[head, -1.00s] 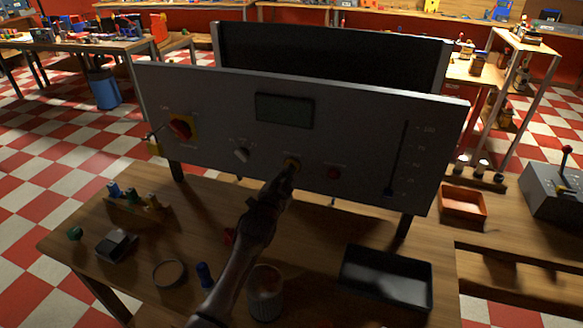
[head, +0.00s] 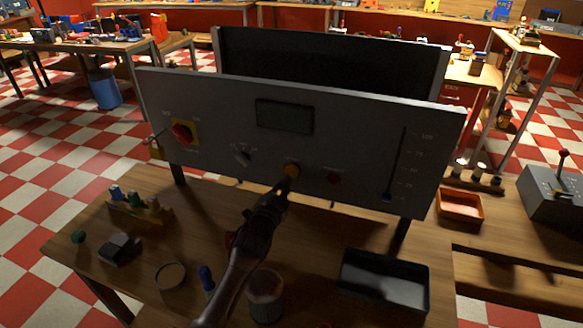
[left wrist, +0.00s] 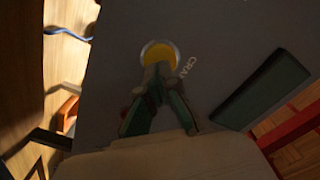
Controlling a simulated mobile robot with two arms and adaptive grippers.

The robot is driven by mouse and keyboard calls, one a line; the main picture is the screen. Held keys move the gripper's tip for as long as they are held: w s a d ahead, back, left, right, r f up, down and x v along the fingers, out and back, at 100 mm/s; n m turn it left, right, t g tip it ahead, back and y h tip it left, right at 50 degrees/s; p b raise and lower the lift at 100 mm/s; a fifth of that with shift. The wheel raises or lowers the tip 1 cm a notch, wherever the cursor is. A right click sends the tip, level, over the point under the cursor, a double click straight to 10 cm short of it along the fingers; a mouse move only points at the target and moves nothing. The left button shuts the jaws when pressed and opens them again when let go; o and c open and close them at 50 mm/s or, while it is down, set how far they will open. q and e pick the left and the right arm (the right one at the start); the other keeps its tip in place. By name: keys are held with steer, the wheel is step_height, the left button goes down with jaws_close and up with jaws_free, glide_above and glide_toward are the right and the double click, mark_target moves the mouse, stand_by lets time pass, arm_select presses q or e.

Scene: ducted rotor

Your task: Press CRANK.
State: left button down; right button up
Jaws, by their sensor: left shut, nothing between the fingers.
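The grey control panel (head: 350,120) stands upright at the back of the wooden bench. The yellow round CRANK button (head: 291,170) is low in its middle. In the left wrist view the button (left wrist: 158,53) has a pale ring, with part of its label beside it. My left gripper (head: 285,185) is shut and empty, its tips just below the button. In the left wrist view the gripper tips (left wrist: 158,70) overlap the button's lower edge; I cannot tell whether they touch. My right gripper is not in view.
The panel also carries a red rotary switch (head: 182,133), a small knob (head: 242,156), a dark red button (head: 333,178), a display (head: 285,117) and a slider (head: 387,195). A black tray (head: 384,282), a can (head: 265,295) and a ring (head: 171,275) stand on the bench.

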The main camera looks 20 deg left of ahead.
arm_select(q)
steer(key=s+p, duration=0.2)
steer(key=s, duration=0.2)
steer(key=shift+f, duration=0.1)
stand_by(0.8)
